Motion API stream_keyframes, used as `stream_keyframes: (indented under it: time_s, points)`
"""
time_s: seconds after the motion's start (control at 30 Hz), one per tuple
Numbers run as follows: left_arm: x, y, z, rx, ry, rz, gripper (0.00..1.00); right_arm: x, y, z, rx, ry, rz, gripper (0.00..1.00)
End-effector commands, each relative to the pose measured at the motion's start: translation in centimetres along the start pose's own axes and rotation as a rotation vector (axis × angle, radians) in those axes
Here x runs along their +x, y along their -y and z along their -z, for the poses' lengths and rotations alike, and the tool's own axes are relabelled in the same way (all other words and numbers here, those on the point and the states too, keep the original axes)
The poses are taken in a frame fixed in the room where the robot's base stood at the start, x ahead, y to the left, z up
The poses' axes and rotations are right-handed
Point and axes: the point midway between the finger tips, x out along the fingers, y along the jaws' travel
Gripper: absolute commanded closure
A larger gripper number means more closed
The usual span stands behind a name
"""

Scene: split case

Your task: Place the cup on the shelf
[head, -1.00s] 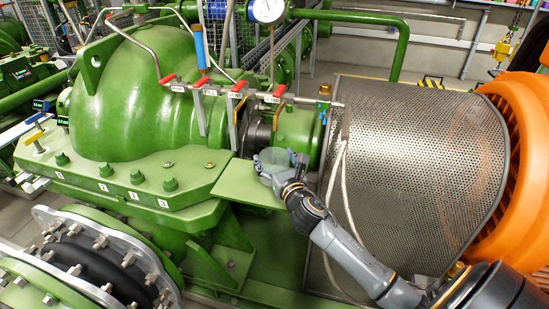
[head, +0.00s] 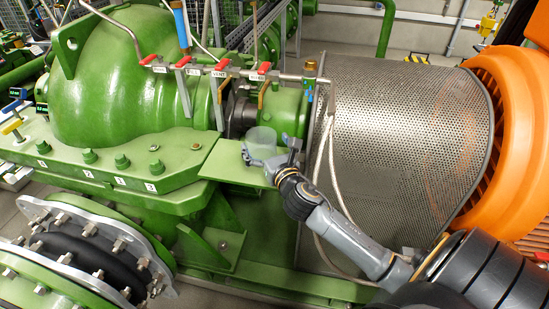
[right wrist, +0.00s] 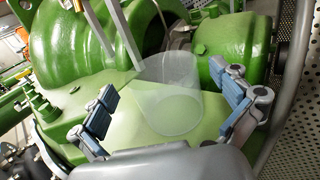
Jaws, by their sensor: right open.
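The cup (head: 262,140) is clear and see-through. It stands upright on a flat green plate (head: 226,166), the shelf-like ledge beside the green machine. In the right wrist view the cup (right wrist: 168,95) sits between the two spread fingers of my right gripper (right wrist: 172,108), with a gap visible on each side. In the head view my right gripper (head: 268,157) reaches the cup from the lower right and is open. Its fingers partly cover the cup's lower part. My left gripper is not in view.
Valves with red handles and a thin pipe (head: 230,72) run behind the cup. Large bolted flanges (head: 85,260) fill the lower left.

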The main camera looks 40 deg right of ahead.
Motion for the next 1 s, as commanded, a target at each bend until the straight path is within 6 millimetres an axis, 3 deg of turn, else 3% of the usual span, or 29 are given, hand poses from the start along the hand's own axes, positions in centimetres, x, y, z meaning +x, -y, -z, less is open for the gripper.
stream_keyframes:
  time_s: [0.2,0.4,0.6,0.83,0.93,1.0]
  points:
    - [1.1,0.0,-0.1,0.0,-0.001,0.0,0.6,-4.9,0.0,0.4,-0.001,-0.002,-0.002,0.0]
    - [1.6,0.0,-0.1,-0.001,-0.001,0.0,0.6,-7.9,0.0,0.2,0.0,-0.001,-0.001,0.0]
    - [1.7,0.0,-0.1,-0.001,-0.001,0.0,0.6,-9.1,0.0,0.1,-0.001,0.0,0.0,0.0]
    - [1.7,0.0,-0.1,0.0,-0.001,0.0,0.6,-9.1,0.0,0.3,0.015,-0.006,-0.001,0.0]
    - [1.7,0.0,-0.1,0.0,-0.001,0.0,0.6,-9.0,-0.4,2.1,0.124,-0.045,-0.007,0.0]
    - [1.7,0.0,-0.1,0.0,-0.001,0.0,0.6,-8.9,-0.9,4.5,0.275,-0.097,-0.01,0.0]
